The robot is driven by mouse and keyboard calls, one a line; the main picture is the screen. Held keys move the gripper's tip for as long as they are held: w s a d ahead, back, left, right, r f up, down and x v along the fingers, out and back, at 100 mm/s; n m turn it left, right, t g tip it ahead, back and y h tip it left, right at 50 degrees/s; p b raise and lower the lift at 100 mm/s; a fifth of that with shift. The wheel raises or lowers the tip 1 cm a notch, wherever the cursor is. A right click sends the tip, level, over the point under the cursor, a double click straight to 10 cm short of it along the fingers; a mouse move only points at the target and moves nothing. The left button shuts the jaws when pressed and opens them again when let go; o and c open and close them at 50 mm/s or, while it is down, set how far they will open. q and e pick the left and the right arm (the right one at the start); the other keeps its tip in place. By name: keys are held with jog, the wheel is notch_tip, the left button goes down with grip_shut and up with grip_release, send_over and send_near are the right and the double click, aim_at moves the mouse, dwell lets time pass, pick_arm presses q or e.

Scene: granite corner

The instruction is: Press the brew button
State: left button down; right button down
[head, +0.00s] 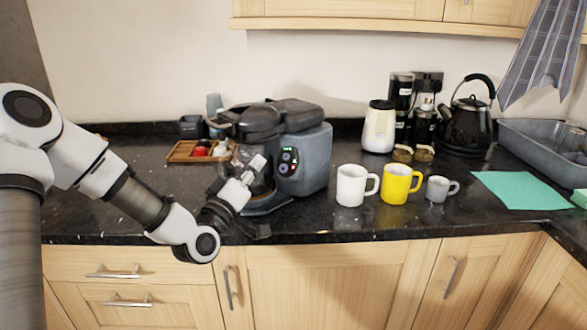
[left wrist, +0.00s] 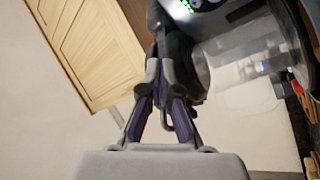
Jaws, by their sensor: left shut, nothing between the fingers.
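The coffee machine (head: 311,158) is grey and black and stands on the dark counter left of the mugs. Its front panel (head: 289,161) has a small lit display and round buttons; I cannot tell which one is the brew button. My left gripper (head: 258,163) is shut and empty, in front of the machine just left of the panel. In the left wrist view, the gripper's fingers (left wrist: 165,80) meet at their tips. The panel (left wrist: 196,4) shows there only at the top edge, with green lights, beyond the fingertips. Contact cannot be told. My right gripper is not in view.
A white mug (head: 350,186), a yellow mug (head: 397,184) and a small grey cup (head: 437,190) stand right of the machine. A wooden tray (head: 182,151) lies behind my left arm. A black kettle (head: 467,126) stands at the back right. The front left counter is clear.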

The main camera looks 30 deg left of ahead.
pick_arm(q)
jog(key=b, duration=0.5)
send_near(285, 158)
jog(key=w+r, duration=0.2)
jog(key=w, duration=0.1)
jog(key=shift+w+a, duration=0.2)
jog(key=shift+w, duration=0.55)
dwell(0.4)
jog(key=shift+w+f+b, duration=0.2)
jog(key=shift+f+b, duration=0.05)
jog(key=shift+b, duration=0.3)
jog(key=shift+w, duration=0.15)
